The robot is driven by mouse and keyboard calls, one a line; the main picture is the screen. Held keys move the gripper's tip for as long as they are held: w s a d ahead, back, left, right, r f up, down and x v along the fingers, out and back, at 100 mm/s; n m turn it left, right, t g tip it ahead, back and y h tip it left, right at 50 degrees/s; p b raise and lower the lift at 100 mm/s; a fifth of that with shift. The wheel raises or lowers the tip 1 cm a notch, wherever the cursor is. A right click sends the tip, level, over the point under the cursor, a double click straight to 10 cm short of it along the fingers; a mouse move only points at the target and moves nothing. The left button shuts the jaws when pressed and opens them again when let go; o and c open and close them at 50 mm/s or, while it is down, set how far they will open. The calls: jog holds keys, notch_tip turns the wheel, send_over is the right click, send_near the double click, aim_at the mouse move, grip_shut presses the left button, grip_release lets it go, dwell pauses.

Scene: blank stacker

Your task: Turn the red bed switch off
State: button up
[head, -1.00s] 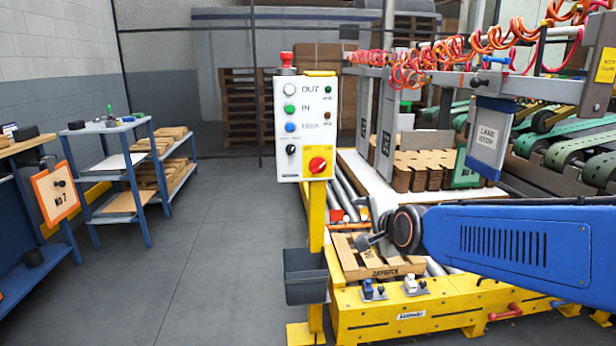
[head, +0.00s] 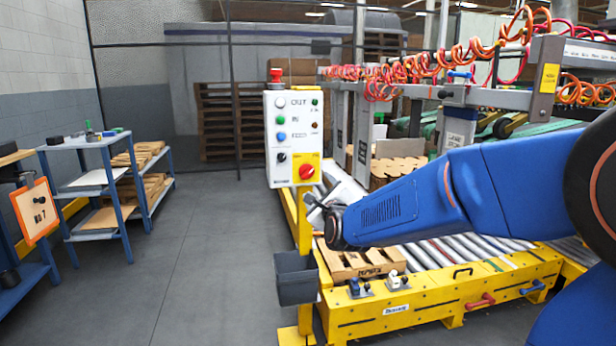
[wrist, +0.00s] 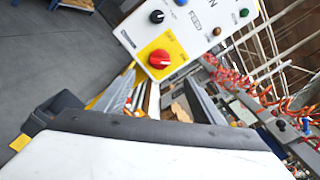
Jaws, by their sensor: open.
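A red rotary knob (head: 306,172) sits on a yellow square at the lower right of the white control panel (head: 268,150). In the wrist view the knob (wrist: 159,59) is upper centre, with a pale pointer mark; its labels are too small to read. My gripper (head: 316,204) is open and empty, below and slightly right of the knob, apart from it. In the wrist view its two fingers (wrist: 162,96) are spread, with the knob beyond and above the gap between them.
A black selector (head: 282,157) and several coloured buttons share the panel. A red mushroom button (head: 276,75) tops it. A yellow post (head: 304,225) carries a grey bin (head: 296,278). The roller bed (head: 470,258) lies below my arm. The floor (head: 215,250) at left is clear.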

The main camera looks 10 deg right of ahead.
aim_at(308, 173)
jog(key=w, duration=1.3)
jog(key=shift+w, duration=0.3)
jog(key=c, duration=1.1)
